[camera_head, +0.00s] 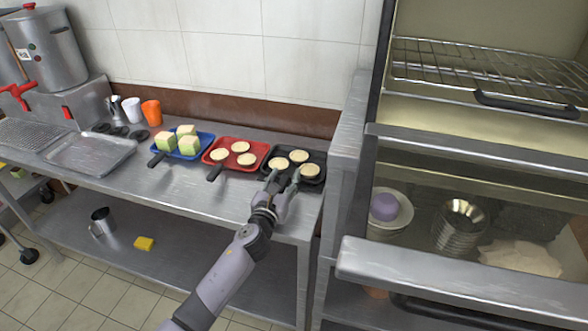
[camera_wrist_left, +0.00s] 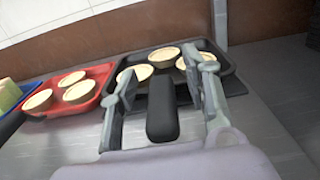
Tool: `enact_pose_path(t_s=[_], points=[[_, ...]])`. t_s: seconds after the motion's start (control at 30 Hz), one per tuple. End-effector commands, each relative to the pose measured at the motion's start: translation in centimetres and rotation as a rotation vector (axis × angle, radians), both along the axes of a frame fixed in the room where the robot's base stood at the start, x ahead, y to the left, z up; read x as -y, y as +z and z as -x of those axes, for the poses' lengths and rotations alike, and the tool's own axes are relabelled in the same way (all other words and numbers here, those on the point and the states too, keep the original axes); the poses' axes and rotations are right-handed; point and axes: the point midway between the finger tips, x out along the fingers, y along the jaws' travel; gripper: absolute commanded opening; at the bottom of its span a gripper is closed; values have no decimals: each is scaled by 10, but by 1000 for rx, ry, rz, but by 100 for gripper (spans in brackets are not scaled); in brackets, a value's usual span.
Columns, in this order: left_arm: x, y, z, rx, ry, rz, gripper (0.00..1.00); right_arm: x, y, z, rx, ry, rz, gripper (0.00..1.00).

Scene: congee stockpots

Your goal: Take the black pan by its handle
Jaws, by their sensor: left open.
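The black pan (camera_head: 318,158) sits on the steel counter at the right end of a row of pans and holds several pale round pastries (camera_head: 299,156). In the left wrist view the black pan (camera_wrist_left: 234,84) lies ahead, with its black handle (camera_wrist_left: 162,110) pointing toward me. My left gripper (camera_head: 283,178) is at the pan's front side. In the wrist view the left gripper (camera_wrist_left: 163,85) is open, with one finger on each side of the handle. I cannot tell whether the fingers touch it. My right gripper is not in view.
A red pan (camera_head: 259,149) with pastries stands left of the black pan, and a blue pan (camera_head: 204,137) with green-and-cream blocks is further left. A steel cabinet (camera_head: 345,140) stands close on the right. The counter front (camera_head: 150,185) is clear.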

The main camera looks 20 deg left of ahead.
Motion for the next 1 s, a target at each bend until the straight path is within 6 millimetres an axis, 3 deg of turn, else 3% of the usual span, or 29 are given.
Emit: enact_pose_path(t_s=[0.67, 1.0], points=[[0, 0, 0, 0, 0, 0, 0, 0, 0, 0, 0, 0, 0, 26], [0, 0, 0, 0, 0, 0, 0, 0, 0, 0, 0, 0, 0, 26]])
